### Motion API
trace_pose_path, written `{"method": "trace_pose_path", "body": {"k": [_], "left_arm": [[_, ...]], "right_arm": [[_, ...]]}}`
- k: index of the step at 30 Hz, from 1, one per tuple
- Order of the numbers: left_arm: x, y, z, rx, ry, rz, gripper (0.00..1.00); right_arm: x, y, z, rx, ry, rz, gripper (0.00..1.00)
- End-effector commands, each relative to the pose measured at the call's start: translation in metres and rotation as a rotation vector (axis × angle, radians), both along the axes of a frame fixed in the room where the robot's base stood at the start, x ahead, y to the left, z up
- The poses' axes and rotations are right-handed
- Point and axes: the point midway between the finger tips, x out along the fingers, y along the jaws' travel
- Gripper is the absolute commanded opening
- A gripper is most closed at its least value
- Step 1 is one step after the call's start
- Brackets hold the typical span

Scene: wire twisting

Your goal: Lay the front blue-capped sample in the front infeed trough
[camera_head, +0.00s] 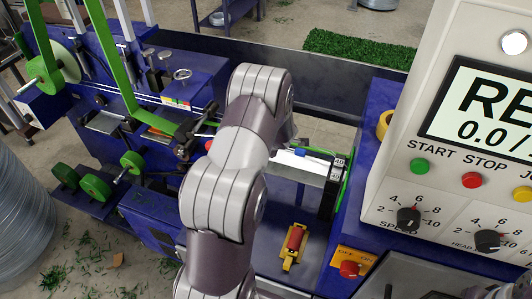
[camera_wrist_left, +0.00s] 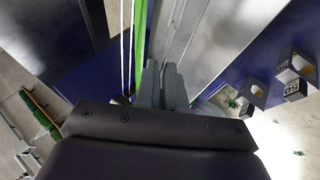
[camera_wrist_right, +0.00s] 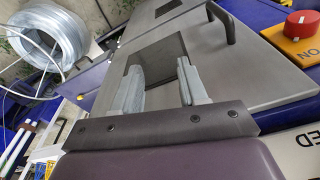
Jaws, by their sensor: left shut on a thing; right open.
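My left arm rises through the middle of the head view and hides its own gripper. A small blue cap (camera_head: 300,152) shows by the arm's far end, at a pale trough-like surface (camera_head: 303,169). In the left wrist view my left gripper (camera_wrist_left: 163,68) is shut, its fingertips close together. What it grips is mostly hidden behind the fingers; the blue cap beside the arm suggests the blue-capped sample. My right gripper (camera_wrist_right: 160,75) is open and empty in the right wrist view, in front of a grey panel (camera_wrist_right: 215,75). I cannot tell front trough from rear.
Black blocks marked 40 and 50 (camera_wrist_left: 291,89) stand right of the left gripper. A control cabinet (camera_head: 450,150) fills the head view's right side. A red-and-yellow part (camera_head: 294,243) lies on the blue deck. A dark handle (camera_wrist_right: 222,22) and wire coil (camera_wrist_right: 45,38) flank the right gripper.

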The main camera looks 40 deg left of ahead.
Motion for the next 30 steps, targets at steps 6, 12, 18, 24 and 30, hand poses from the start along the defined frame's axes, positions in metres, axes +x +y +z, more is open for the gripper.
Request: {"method": "trace_pose_path", "body": {"k": [6,12,18,24,30], "left_arm": [[0.000,0.000,-0.015,0.000,-0.001,0.000,0.00],[0.000,0.000,-0.036,0.001,0.000,-0.001,0.00],[0.000,0.000,-0.054,0.001,0.000,-0.001,0.00],[0.000,0.000,-0.055,0.000,-0.001,0.000,0.00],[0.000,0.000,-0.055,0.000,-0.001,0.000,0.35]], "right_arm": [[0.000,0.000,-0.016,0.000,-0.001,0.000,0.43],[0.000,0.000,-0.037,0.000,-0.001,0.000,0.43],[0.000,0.000,-0.057,0.000,0.000,0.000,0.43],[0.000,0.000,-0.058,0.000,0.000,0.000,0.43],[0.000,0.000,-0.057,0.000,-0.001,0.000,0.43]]}}
